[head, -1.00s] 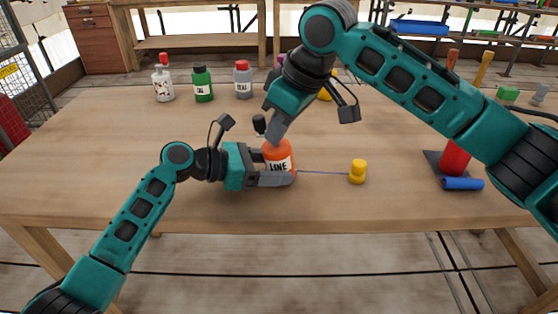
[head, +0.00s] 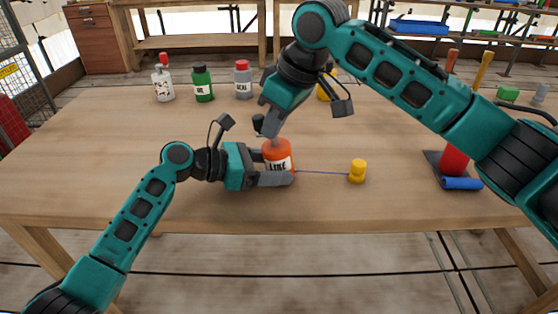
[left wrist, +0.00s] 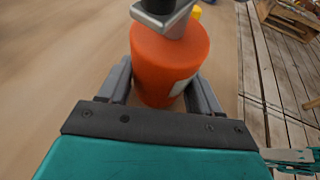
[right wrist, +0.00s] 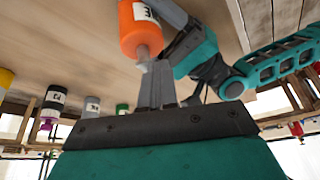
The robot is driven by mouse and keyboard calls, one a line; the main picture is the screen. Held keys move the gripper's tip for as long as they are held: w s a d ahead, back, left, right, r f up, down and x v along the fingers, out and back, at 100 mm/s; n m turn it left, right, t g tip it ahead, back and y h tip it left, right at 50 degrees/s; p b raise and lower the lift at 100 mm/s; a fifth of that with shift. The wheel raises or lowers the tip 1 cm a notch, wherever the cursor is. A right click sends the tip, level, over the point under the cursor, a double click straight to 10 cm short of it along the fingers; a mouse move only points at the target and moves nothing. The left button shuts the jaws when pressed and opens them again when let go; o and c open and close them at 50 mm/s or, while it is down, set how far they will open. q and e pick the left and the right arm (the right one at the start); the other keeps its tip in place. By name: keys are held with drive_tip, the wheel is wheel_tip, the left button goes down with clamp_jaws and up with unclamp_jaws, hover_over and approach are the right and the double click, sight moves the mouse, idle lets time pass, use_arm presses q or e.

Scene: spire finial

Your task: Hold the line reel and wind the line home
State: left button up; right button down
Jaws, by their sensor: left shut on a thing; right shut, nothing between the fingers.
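The orange line reel (head: 278,158) with a white LINE label stands upright on the table; it also shows in the left wrist view (left wrist: 168,65) and the right wrist view (right wrist: 138,35). My left gripper (head: 276,176) is shut around its body from the left. My right gripper (head: 274,138) is shut and empty, reaching down to the reel's top; whether it touches is unclear. A dark knob (head: 259,124) shows just left of its fingers. A thin line (head: 322,172) runs from the reel to a yellow peg (head: 358,171) on the right.
White (head: 163,82), green (head: 203,84) and grey (head: 243,80) bottles stand at the back. A red cylinder (head: 454,160) and a blue roll (head: 462,184) are on the right. My right arm spans above the table's right half. The left and front of the table (head: 110,170) are clear.

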drive_tip(key=shift+s+a, duration=0.1)
drive_tip(key=shift+a, duration=0.15)
idle(0.3)
drive_tip(key=shift+r, duration=0.15)
wheel_tip(320, 180, up, 7)
idle(0.6)
drive_tip(key=c, duration=1.9)
unclamp_jaws()
